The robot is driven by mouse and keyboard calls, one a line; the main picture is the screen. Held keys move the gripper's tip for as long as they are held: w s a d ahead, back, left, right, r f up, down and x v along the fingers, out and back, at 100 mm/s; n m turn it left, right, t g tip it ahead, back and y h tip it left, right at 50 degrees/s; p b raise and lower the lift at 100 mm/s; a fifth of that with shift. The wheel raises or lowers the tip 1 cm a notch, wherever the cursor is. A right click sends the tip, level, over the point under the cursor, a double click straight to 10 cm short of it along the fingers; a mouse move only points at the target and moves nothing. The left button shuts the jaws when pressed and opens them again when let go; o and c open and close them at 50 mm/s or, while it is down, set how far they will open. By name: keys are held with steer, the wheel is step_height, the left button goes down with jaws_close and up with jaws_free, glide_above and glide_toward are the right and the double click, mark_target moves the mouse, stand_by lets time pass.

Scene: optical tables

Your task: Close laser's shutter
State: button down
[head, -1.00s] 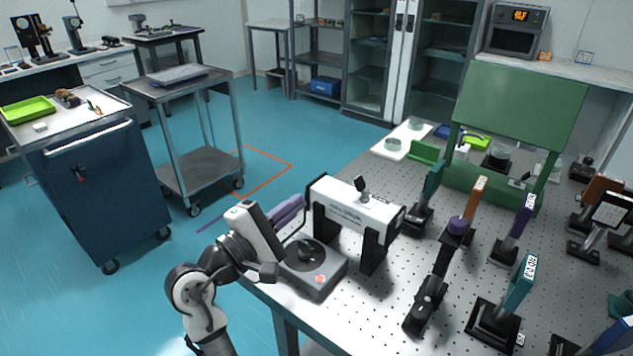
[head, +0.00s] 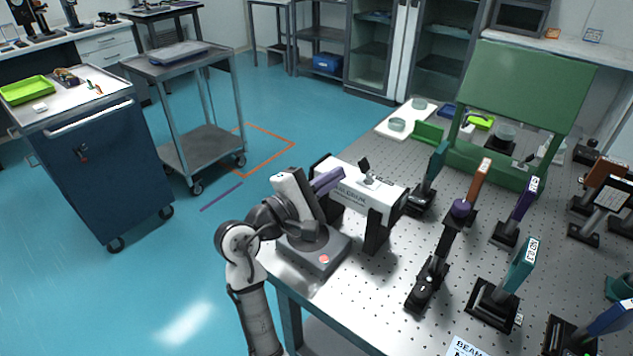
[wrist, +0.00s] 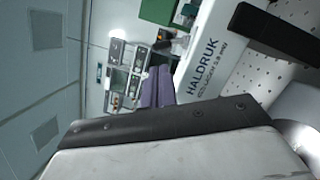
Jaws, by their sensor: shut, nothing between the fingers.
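The laser (head: 352,195) is a long white box on black supports at the table's left edge, with HALDRUK lettering on its side. A small black flag-like piece (head: 364,164), perhaps the shutter, stands up on its top. In the wrist view the laser (wrist: 212,45) shows its lettering close by; I cannot make out the flag there. My gripper (head: 334,177) has purple fingers, shut and empty, close to the laser's left end and overlapping it in the head view. Its fingers (wrist: 157,88) show beside the laser in the wrist view. Contact cannot be told.
A grey box with a round black top and red button (head: 318,252) sits under my arm on the table corner. Several coloured optics on black mounts stand right of the laser, with a green panel (head: 525,95) behind.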

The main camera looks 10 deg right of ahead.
mark_target(345, 181)
steer(key=x, duration=0.3)
steer(key=shift+w+d+p, duration=0.1)
steer(key=shift+d+p, duration=0.15)
steer(key=shift+p, duration=0.05)
steer(key=shift+r+m, duration=0.15)
steer(key=shift+m, duration=0.15)
stand_by(0.3)
